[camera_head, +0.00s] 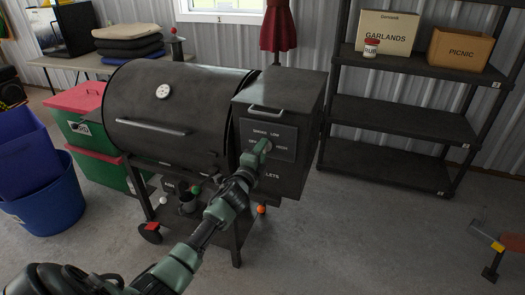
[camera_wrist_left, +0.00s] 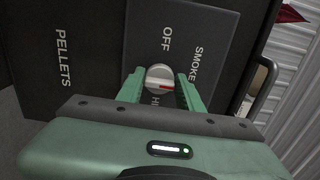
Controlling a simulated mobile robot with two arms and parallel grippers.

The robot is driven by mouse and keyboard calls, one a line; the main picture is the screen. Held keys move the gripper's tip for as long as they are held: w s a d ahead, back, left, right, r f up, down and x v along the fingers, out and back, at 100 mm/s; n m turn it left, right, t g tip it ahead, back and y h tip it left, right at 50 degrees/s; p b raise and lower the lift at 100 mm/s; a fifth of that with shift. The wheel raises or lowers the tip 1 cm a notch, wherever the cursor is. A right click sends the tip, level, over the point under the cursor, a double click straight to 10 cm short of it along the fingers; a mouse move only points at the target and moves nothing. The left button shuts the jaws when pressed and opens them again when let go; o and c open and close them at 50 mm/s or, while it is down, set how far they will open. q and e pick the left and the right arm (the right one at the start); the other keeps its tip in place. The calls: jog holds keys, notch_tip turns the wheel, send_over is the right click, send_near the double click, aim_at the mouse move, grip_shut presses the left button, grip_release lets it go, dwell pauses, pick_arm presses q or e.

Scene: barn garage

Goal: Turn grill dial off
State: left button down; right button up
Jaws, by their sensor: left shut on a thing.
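The grill (camera_head: 150,110) stands ahead with its lid shut and a dark control box (camera_head: 290,95) on its right side. My left gripper (camera_head: 262,148) is at the label panel (camera_head: 283,133) on the box front. In the left wrist view, the round silver dial (camera_wrist_left: 159,76) sits between the two green fingers of the left gripper (camera_wrist_left: 161,82), which is shut on it. The dial's red mark points to the right there, not at the word OFF (camera_wrist_left: 167,40), which is above the dial. SMOKE is at upper right; HIGH is partly hidden. The right gripper is out of view.
A black shelf rack (camera_head: 400,110) stands at the right, with a garlands box (camera_head: 387,31) and a picnic box (camera_head: 460,48). Blue bins (camera_head: 45,200) and a green bin (camera_head: 90,130) stand left of the grill. The floor at front right is mostly clear.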

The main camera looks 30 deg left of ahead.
pick_arm(q)
jog(key=n+p, duration=0.1)
jog(key=n, duration=0.6)
jog(key=n+p, duration=0.2)
jog(key=n, duration=0.4)
jog(key=shift+d+f+n, duration=0.1)
jog(key=shift+f+n, duration=0.1)
jog(key=shift+n, duration=0.2)
jog(key=shift+f+n+p, duration=0.1)
jog(key=shift+n+p, duration=0.35)
jog(key=shift+n, duration=1.65)
jog(key=shift+d, duration=0.1)
jog(key=c, duration=0.9)
grip_release()
jog(key=shift+c, duration=0.2)
